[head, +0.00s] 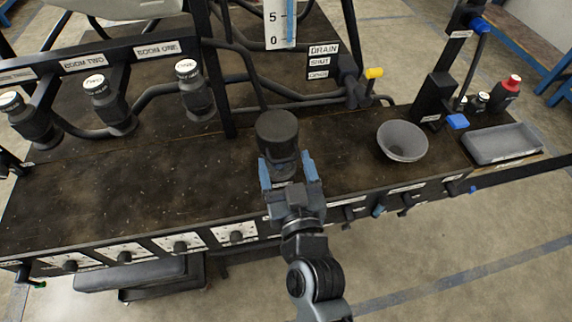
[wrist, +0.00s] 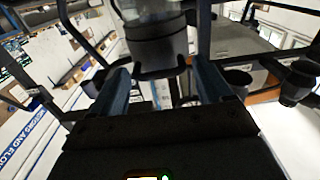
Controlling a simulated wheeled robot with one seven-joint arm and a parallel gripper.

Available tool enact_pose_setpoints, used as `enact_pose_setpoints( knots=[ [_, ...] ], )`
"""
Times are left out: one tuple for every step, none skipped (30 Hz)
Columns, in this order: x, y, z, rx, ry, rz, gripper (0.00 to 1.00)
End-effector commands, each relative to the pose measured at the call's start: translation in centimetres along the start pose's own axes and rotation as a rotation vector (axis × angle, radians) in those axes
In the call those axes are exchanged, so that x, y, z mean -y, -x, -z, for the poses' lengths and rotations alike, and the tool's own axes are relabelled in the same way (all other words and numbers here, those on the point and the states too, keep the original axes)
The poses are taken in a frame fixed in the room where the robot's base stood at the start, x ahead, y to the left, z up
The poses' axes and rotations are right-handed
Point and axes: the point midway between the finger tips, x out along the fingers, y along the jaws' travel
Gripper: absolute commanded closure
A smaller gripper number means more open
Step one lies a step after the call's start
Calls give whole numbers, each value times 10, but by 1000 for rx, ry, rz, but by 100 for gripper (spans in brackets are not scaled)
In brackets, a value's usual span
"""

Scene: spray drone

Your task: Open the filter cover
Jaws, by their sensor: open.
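A dark round cylinder with a flat top (head: 277,130), likely the filter cover, stands at the middle of the dark bench in the head view. No label on it is readable. My gripper (head: 289,168) is at its near side, its two blue fingers spread apart. In the wrist view, a dark cylinder with a clear upper part (wrist: 156,42) shows just beyond and between the fingers of my gripper (wrist: 160,78). The fingers are open with nothing clearly between them. I cannot tell whether they touch the cylinder.
The bench (head: 340,180) is mostly clear around the cylinder. A grey bowl (head: 402,141) and a grey tray (head: 502,144) are to the right. Several capped nozzles (head: 194,90) hang at left. Knobs (head: 237,236) line the front.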

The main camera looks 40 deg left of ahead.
Motion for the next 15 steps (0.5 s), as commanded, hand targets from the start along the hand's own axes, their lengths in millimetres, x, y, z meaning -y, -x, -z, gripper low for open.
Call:
enact_pose_setpoints(
  knots=[
    [0, -2, 0, -1, 0, 0, 22],
    [0, -3, 0, -1, 0, 0, 22],
    [0, -3, 0, -1, 0, 0, 22],
    [0, -3, 0, -1, 0, 0, 22],
    [0, -3, 0, 0, 0, 0, 22],
    [0, -3, 0, 0, 0, 0, 22],
    [0, -3, 0, 0, 0, 0, 22],
    [0, -3, 0, 0, 0, 0, 22],
    [0, -3, 0, 0, 0, 0, 22],
    [0, -3, 0, 0, 0, 0, 25],
    [0, -3, 0, 0, 0, -1, 28],
    [0, -3, 0, 0, 0, -1, 31],
    [0, -3, 0, 0, 0, -1, 34],
    [0, -3, 0, 0, 1, 0, 37],
    [0, -3, 0, 0, 1, 0, 41]
  ],
)
